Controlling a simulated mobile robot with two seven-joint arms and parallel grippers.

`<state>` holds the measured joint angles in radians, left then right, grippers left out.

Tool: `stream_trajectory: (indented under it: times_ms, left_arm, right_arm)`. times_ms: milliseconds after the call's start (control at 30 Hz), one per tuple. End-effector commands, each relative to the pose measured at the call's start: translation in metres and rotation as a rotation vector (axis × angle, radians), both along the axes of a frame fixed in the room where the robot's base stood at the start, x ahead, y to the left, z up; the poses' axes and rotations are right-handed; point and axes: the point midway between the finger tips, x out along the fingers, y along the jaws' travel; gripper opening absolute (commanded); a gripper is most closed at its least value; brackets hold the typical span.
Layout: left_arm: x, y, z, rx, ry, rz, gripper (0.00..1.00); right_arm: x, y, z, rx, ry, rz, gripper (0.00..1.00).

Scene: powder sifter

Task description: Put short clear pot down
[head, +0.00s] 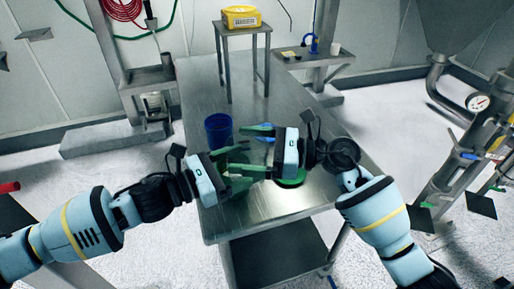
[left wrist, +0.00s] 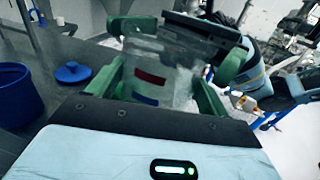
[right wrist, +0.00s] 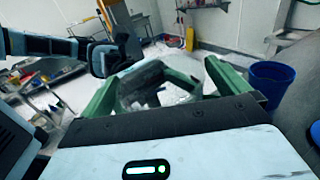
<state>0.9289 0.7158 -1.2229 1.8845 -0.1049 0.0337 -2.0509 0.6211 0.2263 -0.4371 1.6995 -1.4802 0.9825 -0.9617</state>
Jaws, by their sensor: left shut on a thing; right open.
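The short clear pot (left wrist: 163,72) is see-through, with a red and a blue mark on its side. My left gripper (head: 240,167) is shut on it above the steel table (head: 265,208). My right gripper (head: 262,150) is open, facing the left one from the right, its green fingers close around the pot's far side. I cannot tell if they touch it. In the right wrist view the pot (right wrist: 158,86) shows between the open fingers. In the head view the grippers mostly hide it, and its gap above the table is unclear.
A blue cup (head: 218,131) stands on the table behind my left gripper. A blue lid (left wrist: 73,72) lies near it. A small raised stand (head: 242,29) at the back carries a yellow tub (head: 241,17).

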Motion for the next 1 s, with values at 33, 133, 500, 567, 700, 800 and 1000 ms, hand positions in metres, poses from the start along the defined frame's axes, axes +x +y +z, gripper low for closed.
stream_trajectory:
  times_ms: [33,133,500,567,700,800,1000]
  left_arm:
    - [0.0,-0.0001,0.0004,-0.001,0.0,0.0,0.47]
    - [0.0,-0.0001,0.0005,-0.001,0.0,0.0,0.47]
    - [0.0,-0.0001,0.0005,-0.001,0.0,0.0,0.47]
    - [0.0,-0.0001,0.0004,-0.001,0.0,0.0,0.81]
    - [0.0,-0.0001,0.0004,-0.001,0.0,0.0,1.0]
    - [0.0,0.0,0.0003,-0.001,0.0,0.0,1.0]
    - [-0.001,0.0029,-0.0002,0.0,0.0,0.001,1.0]
  right_arm:
    - [0.0001,0.0004,0.0002,0.0,0.0,0.0,1.0]
    - [0.0001,0.0003,0.0002,0.0,0.0,0.0,1.0]
    - [0.0,0.0,0.0002,0.0,0.0,0.0,0.62]
    - [0.0,0.0,0.0005,0.001,0.0,0.0,0.57]
    - [0.0,-0.0001,0.0005,0.001,0.0,0.0,0.57]
    - [0.0,-0.0001,0.0005,0.001,0.0,0.0,0.57]
    - [0.0,-0.0001,0.0005,0.001,0.0,0.0,0.57]
